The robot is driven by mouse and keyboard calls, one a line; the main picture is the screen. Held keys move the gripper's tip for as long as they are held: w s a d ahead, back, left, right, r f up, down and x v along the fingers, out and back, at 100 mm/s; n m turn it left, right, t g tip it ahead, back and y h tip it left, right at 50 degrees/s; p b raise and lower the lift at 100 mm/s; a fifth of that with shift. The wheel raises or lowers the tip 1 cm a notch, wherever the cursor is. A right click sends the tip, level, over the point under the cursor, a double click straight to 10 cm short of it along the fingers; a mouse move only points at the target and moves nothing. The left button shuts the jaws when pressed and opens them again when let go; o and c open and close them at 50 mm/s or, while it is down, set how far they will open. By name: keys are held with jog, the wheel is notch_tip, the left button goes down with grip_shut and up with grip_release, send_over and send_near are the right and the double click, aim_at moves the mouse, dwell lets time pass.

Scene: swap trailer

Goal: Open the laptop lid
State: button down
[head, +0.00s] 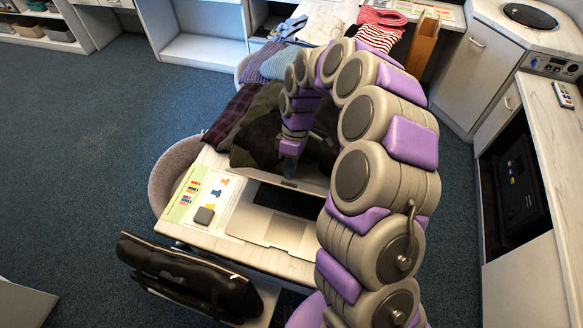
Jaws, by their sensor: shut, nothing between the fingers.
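The silver laptop (272,230) lies on the white table. Its base shows a touchpad and part of a dark keyboard, so the lid (301,184) is raised away from the base. I see only the lid's pale edge, and its full angle is unclear. My arm curves over from the right and hides the laptop's right side. My gripper (289,170) is small in view, shut and empty, at the lid's upper edge. I cannot tell if it touches the lid.
A small dark square block (204,215) and a printed sheet (192,197) lie left of the laptop. Dark folded clothing (258,140) lies behind it. Open floor (80,150) is at left.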

jog(key=shift+a+f, duration=0.1)
jog(key=shift+a, duration=1)
jog(key=shift+d, duration=1.25)
jog(key=c, duration=1.3)
grip_release()
jog(key=shift+a, duration=1.1)
jog(key=shift+d, duration=0.65)
jog(key=shift+d+r, duration=0.25)
jog(key=shift+r, duration=0.05)
jog(key=shift+w+a+p+v, duration=0.1)
jog(key=shift+a+p+v, duration=0.25)
jog(key=shift+v, duration=2.4)
jog(key=shift+w+a+p+v, duration=0.1)
jog(key=shift+a+p+v, duration=0.2)
jog(key=shift+v, duration=2.45)
jog(key=shift+w+a+p+v, duration=0.1)
jog(key=shift+a+p+v, duration=0.2)
jog(key=shift+v, duration=2.45)
